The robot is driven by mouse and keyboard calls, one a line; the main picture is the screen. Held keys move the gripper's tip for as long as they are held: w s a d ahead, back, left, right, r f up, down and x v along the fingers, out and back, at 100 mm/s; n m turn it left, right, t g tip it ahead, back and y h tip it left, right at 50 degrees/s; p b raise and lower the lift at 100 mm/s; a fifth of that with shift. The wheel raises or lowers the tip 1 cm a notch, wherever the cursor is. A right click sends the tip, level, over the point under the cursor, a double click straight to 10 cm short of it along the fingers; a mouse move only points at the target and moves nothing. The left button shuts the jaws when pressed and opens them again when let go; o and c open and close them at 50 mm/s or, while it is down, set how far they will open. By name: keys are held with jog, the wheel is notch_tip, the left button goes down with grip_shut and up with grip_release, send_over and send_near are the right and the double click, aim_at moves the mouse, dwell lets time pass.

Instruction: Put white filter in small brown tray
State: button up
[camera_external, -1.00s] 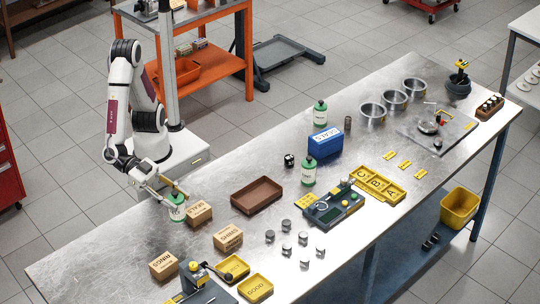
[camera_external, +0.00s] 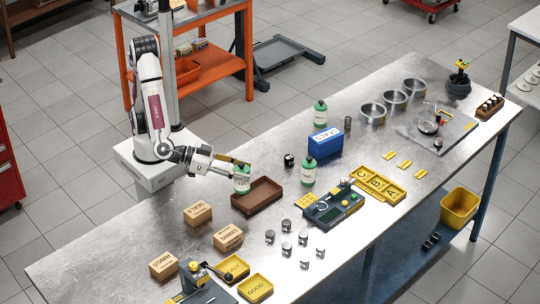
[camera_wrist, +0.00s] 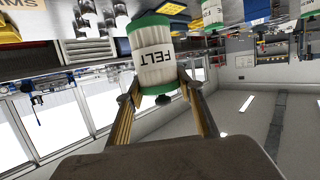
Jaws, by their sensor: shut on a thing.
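My gripper (camera_external: 232,165) is shut on a white filter (camera_external: 241,180) with green ends. In the wrist view the filter (camera_wrist: 153,58) sits between both fingers (camera_wrist: 160,98), and its label reads FELT upside down. In the external view the filter is beside the back-left edge of the small brown tray (camera_external: 262,208), close to its rim. I cannot tell its exact height. The tray looks empty. Two similar filters stand on the table, one in front of the blue box (camera_external: 308,174) and one behind it (camera_external: 320,114).
Cardboard boxes (camera_external: 198,214) stand left of the tray. Several small metal pistons (camera_external: 286,226) stand in front of it. A green-grey measuring station (camera_external: 332,204) and yellow A-B-C tray (camera_external: 378,184) lie to the right. The blue box (camera_external: 325,142) stands further back.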

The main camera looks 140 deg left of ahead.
jog(key=s+a+n+g+y, duration=0.1)
jog(key=a+n+g, duration=0.1)
jog(key=a, duration=0.6)
jog(key=shift+s+y, duration=0.3)
jog(key=shift+s, duration=0.05)
jog(key=shift+r, duration=0.1)
jog(key=shift+f, duration=2.9)
jog(key=shift+f, duration=0.15)
jog(key=shift+f, duration=1.95)
jog(key=shift+f, duration=0.1)
jog(key=o, duration=1.2)
